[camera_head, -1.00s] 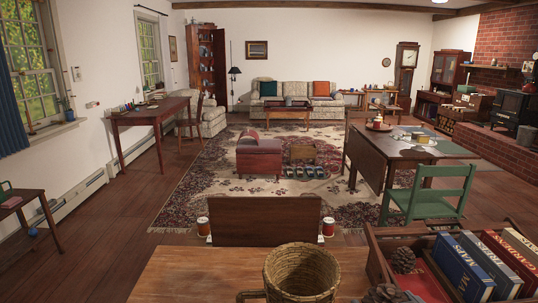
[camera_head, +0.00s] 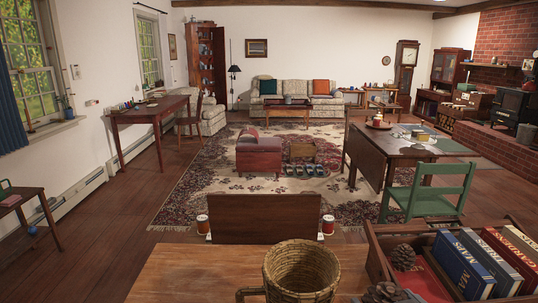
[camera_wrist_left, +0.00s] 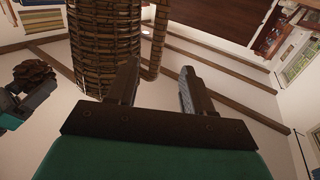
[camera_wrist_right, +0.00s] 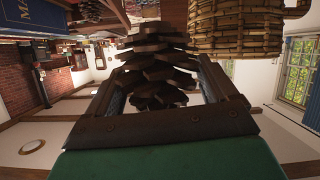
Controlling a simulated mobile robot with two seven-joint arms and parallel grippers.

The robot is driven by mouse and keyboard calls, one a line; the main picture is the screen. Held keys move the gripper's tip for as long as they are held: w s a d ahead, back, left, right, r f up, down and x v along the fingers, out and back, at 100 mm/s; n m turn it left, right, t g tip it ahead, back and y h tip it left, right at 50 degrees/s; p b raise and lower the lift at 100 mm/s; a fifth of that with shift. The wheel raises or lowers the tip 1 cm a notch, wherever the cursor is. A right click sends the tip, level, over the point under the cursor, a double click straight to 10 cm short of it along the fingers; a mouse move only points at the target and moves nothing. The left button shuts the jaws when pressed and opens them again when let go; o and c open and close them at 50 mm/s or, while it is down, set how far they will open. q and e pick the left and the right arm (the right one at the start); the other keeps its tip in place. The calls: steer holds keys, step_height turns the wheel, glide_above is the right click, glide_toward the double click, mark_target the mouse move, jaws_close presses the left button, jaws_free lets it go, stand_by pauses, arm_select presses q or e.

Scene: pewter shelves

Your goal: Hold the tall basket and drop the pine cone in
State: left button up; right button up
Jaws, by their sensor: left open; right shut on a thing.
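The tall woven basket (camera_head: 300,272) stands upright on the wooden table in front of me, its mouth open. In the left wrist view the basket (camera_wrist_left: 95,45) and its side handle (camera_wrist_left: 160,40) show close up. My left gripper (camera_wrist_left: 160,75) is open, with the handle ahead of and between its fingertips; I see no grip on it. My right gripper (camera_wrist_right: 160,85) is shut on a brown pine cone (camera_wrist_right: 155,65), beside the basket. That pine cone also shows in the head view (camera_head: 383,292), right of the basket and outside it.
A wooden crate (camera_head: 375,248) at the right holds several upright books (camera_head: 487,262) and another pine cone (camera_head: 403,257). The bare table top (camera_head: 195,270) is clear left of the basket.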

arm_select(q)
steer(key=x, duration=0.9)
steer(key=shift+w+d, duration=0.25)
steer(key=shift+w, duration=0.1)
jaws_close()
stand_by(1.2)
